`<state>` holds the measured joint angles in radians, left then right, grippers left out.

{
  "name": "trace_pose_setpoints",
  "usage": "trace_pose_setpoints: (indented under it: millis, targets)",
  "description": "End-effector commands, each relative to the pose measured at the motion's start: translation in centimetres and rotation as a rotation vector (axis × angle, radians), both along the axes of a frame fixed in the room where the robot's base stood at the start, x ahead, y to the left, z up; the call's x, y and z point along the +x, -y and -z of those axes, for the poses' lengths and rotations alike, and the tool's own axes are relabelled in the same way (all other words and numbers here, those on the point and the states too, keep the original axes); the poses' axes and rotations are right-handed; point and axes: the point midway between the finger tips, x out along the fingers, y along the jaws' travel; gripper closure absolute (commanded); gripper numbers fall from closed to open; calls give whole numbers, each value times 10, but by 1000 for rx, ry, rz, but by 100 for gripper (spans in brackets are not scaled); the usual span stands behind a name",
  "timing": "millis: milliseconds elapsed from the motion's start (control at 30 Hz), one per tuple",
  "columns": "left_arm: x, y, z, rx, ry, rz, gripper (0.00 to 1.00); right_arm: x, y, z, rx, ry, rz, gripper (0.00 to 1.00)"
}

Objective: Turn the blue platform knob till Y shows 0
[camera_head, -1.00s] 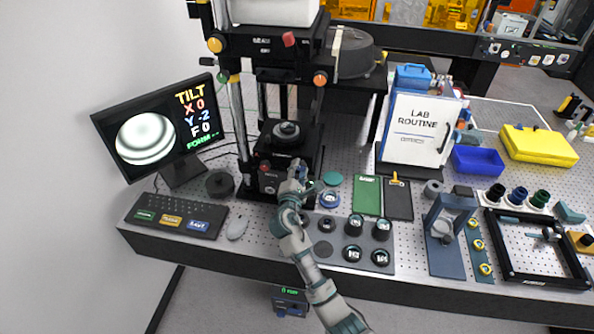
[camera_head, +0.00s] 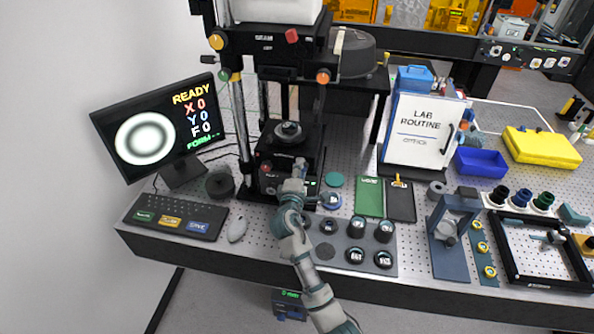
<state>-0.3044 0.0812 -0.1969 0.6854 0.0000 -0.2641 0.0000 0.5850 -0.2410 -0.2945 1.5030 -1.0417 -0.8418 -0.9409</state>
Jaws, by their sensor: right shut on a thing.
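The monitor (camera_head: 150,128) at the left shows READY, with X 0, Y 0 and F 0, beside a disc of round, centred rings. The black interferometer platform (camera_head: 268,178) stands at the base of the column, with a red knob (camera_head: 265,168) on its front left. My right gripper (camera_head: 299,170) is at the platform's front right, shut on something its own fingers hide. The blue platform knob is not visible; it is probably behind the gripper, but I cannot tell for sure. My left gripper is not in view.
A tray (camera_head: 340,268) of dark round pieces is just right of my forearm. A LAB ROUTINE board (camera_head: 418,130) and blue bin (camera_head: 481,161) stand further right.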

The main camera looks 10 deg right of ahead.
Motion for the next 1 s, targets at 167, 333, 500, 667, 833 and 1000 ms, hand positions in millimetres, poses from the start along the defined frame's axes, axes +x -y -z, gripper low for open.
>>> trace_pose_setpoints:
  millis: [167, 333, 500, 667, 833, 1000]
  targets:
    - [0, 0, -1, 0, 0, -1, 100, 1, 7, -7, -1, 12, 13, 100]
    - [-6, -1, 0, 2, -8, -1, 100, 1, 8, -6, -2, 12, 14, 100]
    - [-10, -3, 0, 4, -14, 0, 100, 1, 6, -4, 0, 7, 11, 42]
    - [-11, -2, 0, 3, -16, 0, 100, 0, 1, -3, -2, 4, 7, 42]
    - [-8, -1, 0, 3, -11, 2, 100, -5, -5, -1, -5, 1, 5, 42]
    - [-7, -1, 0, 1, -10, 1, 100, -34, -13, 0, -1, 2, 5, 42]
